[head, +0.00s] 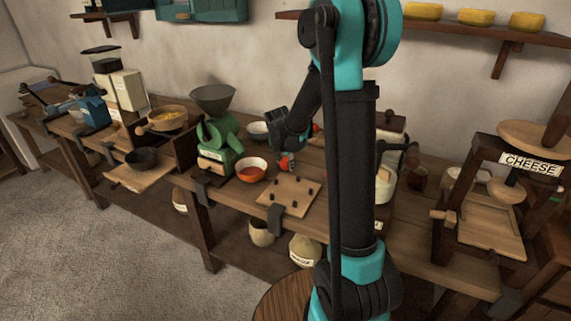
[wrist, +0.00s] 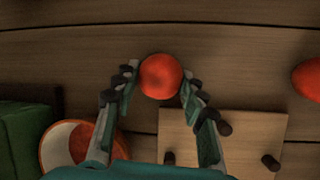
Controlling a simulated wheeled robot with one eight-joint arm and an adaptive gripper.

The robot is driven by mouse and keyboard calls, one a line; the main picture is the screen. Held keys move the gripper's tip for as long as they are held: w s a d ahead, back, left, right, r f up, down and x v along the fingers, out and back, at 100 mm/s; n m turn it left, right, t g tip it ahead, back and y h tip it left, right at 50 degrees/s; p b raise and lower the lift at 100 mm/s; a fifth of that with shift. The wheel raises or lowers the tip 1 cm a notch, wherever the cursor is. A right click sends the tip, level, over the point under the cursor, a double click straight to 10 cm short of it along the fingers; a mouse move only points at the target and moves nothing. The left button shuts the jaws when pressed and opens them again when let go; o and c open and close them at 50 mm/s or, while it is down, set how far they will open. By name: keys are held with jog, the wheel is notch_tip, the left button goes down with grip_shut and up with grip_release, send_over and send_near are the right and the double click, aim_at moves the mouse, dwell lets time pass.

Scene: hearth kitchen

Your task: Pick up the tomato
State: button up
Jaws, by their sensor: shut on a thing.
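The tomato (wrist: 161,76) is round and orange-red. In the wrist view it sits between the two fingertips of my gripper (wrist: 158,88), which is shut on it. In the head view my gripper (head: 287,164) is low over the wooden counter, between the orange bowl and the pegged board, and a small part of the tomato (head: 284,163) shows at its tips. Whether the tomato touches the counter is hard to tell. A second red round thing (wrist: 308,80) lies at the right edge of the wrist view.
An orange bowl (head: 251,169) stands to the left of my gripper, beside a green grinder (head: 219,140). A pegged wooden board (head: 290,195) lies in front. A white bowl (head: 258,131) is behind. A cheese press (head: 492,205) stands to the right.

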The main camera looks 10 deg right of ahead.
jog(key=shift+r, duration=0.1)
notch_tip(320, 180, up, 20)
dwell(0.5)
